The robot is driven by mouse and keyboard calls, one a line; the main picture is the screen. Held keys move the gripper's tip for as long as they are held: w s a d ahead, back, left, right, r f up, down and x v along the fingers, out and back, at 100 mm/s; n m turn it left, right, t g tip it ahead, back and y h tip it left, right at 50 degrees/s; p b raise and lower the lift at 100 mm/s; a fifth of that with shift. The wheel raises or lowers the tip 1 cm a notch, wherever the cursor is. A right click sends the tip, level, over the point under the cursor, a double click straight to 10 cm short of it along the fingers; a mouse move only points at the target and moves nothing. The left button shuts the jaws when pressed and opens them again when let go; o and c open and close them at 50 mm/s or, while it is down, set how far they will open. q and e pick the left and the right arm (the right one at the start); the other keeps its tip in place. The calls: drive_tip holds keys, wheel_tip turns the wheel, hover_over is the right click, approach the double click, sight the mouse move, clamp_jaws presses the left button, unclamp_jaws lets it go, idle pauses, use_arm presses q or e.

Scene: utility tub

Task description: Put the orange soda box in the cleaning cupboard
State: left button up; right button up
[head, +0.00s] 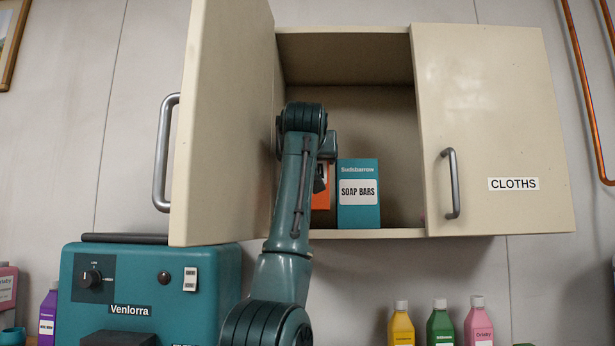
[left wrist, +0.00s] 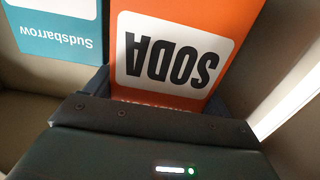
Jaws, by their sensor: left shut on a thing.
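The orange soda box (head: 321,201) is inside the open left part of the cleaning cupboard (head: 345,62), just left of a teal soap bars box (head: 358,215). My left gripper (head: 322,178) reaches into the cupboard and is shut on the soda box. My arm hides most of the soda box in the head view. The left wrist view shows its orange face (left wrist: 220,12) and white SODA label upside down, close in front of the gripper. I cannot tell whether its base touches the cupboard floor. My right gripper is not in view.
The cupboard's left door (head: 225,120) stands open beside my arm. The right door (head: 500,130), marked CLOTHS, looks shut. Below are a teal Venlorra machine (head: 140,285) and several bottles, including a yellow one (head: 401,328). Cupboard space right of the soap bars box looks free.

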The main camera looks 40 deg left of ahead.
use_arm(q)
wheel_tip(320, 180, down, 3)
drive_tip(key=shift+s+b, duration=0.15)
drive_tip(key=shift+b, duration=0.25)
drive_tip(key=shift+w+a+f, duration=0.1)
drive_tip(key=shift+w+f, duration=0.05)
drive_tip(key=shift+w, duration=0.05)
drive_tip(key=shift+f, duration=0.15)
drive_tip(key=o, duration=0.9)
drive_tip(key=shift+f, duration=0.2)
drive_tip(key=shift+o, duration=1.2)
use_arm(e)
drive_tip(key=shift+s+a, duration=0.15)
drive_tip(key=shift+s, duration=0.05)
use_arm(q)
drive_tip(key=shift+r, duration=0.1)
